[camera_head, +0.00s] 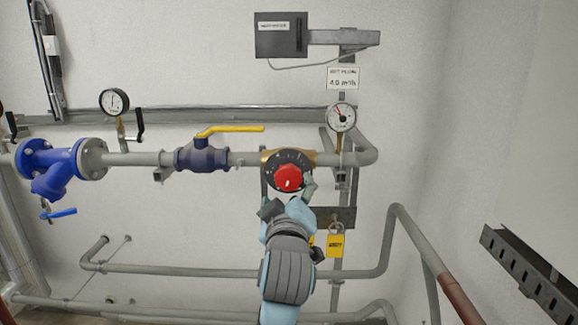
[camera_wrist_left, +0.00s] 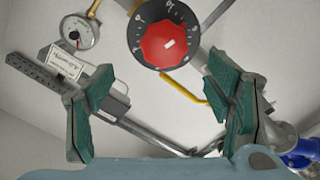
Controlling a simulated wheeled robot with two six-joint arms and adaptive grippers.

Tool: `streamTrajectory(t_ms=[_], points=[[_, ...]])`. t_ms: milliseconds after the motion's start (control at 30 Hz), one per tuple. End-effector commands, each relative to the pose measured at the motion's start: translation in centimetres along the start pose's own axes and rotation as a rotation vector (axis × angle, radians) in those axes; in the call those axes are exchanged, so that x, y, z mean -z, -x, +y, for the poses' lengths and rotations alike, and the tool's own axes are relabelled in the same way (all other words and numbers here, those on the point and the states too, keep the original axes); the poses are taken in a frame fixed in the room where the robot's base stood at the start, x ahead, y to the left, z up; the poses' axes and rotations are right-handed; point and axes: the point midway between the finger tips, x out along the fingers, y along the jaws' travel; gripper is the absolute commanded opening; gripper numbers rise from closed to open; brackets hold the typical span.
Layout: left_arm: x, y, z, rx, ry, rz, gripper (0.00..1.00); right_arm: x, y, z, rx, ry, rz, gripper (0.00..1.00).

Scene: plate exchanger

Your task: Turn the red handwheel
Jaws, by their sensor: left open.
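The red handwheel (camera_head: 288,178) sits on a black numbered dial (camera_head: 290,157) on the brass valve body (camera_head: 268,157) in the grey pipe. A white mark shows on its face. In the left wrist view the red handwheel (camera_wrist_left: 165,45) is at the top centre, beyond the fingers. My left gripper (camera_head: 290,200) is just below the handwheel in the head view, its fingers near the wheel's lower edge. In the left wrist view my left gripper (camera_wrist_left: 160,112) is open, with its teal fingers apart and nothing between them. My right gripper is not in view.
A blue valve with a yellow lever (camera_head: 232,129) is left of the handwheel. A pressure gauge (camera_head: 341,117) stands to its upper right. Grey pipes (camera_head: 190,271) run along the wall below.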

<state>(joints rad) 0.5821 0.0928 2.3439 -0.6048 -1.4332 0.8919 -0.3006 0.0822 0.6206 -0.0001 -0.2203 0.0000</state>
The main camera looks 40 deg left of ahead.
Motion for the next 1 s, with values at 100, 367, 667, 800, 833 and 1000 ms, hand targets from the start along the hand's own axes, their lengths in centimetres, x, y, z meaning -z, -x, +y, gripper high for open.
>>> streamTrajectory(t_ms=[100, 367, 667, 800, 833, 1000], points=[[-0.2, -3.7, -0.5, 0.007, -0.009, 0.000, 0.73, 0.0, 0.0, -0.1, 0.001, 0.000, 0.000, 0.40], [-0.5, -8.6, -0.4, 0.004, -0.003, -0.004, 0.73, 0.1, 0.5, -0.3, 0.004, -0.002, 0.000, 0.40], [-0.6, -9.3, -0.4, 0.002, -0.001, -0.004, 0.73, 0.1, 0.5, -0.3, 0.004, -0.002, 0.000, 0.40], [-0.6, -9.2, -0.4, 0.002, -0.002, -0.004, 0.57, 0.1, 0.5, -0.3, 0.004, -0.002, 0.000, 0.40], [-0.6, -9.2, -0.4, 0.002, -0.002, -0.004, 0.52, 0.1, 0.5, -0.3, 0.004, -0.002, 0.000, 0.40], [-0.6, -9.2, -0.5, 0.003, -0.002, -0.005, 0.25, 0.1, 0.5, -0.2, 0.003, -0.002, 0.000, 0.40]])
